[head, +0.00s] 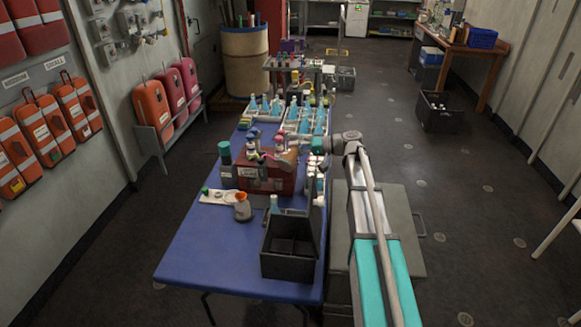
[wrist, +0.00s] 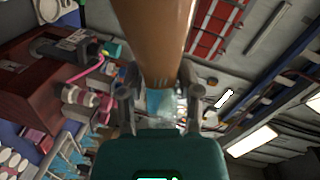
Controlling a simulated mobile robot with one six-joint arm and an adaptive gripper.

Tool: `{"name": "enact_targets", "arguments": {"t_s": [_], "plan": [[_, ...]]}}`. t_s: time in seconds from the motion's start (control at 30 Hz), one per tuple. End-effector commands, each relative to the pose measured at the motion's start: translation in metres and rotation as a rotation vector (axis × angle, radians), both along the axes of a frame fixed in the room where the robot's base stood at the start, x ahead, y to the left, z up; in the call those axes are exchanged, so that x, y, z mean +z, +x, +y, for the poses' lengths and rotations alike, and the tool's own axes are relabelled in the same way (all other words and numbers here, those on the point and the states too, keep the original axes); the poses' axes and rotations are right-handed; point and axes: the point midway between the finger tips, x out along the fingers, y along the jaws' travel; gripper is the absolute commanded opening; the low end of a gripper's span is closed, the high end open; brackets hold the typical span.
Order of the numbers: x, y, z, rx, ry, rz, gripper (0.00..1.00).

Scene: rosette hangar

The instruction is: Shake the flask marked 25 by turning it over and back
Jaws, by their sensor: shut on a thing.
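My gripper (wrist: 157,88) is shut on an amber-brown vessel (wrist: 153,40), which I take to be the flask. In the wrist view its brown body fills the top middle and narrows between the two fingers, with a pale blue part just below. No number is legible on it, so I cannot confirm the 25. In the head view my gripper (head: 308,147) is over the far half of the blue table, just above the dark red box; a brown patch (head: 289,157) beside it seems to be the held vessel. It looks tilted; its exact angle is unclear.
The dark red box (head: 257,181) with small items stands close below. Racks of blue flasks (head: 305,121) are behind it. A black crate (head: 284,266) and a small orange-topped flask (head: 243,211) stand nearer on the blue table (head: 205,262). Bare tabletop lies at the near left.

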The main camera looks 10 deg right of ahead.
Motion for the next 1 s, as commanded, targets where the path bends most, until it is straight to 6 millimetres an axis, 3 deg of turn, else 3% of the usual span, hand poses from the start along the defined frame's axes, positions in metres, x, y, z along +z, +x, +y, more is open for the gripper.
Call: {"name": "enact_targets", "arguments": {"t_s": [0.2,0.67,1.0], "plan": [[-0.0015,0.0000,-0.0001,0.000,0.094,0.109,0.00],[-0.0007,-0.0001,0.0001,0.000,0.118,0.137,0.00],[-0.0041,-0.0002,0.0002,0.000,0.283,0.329,0.00]]}}
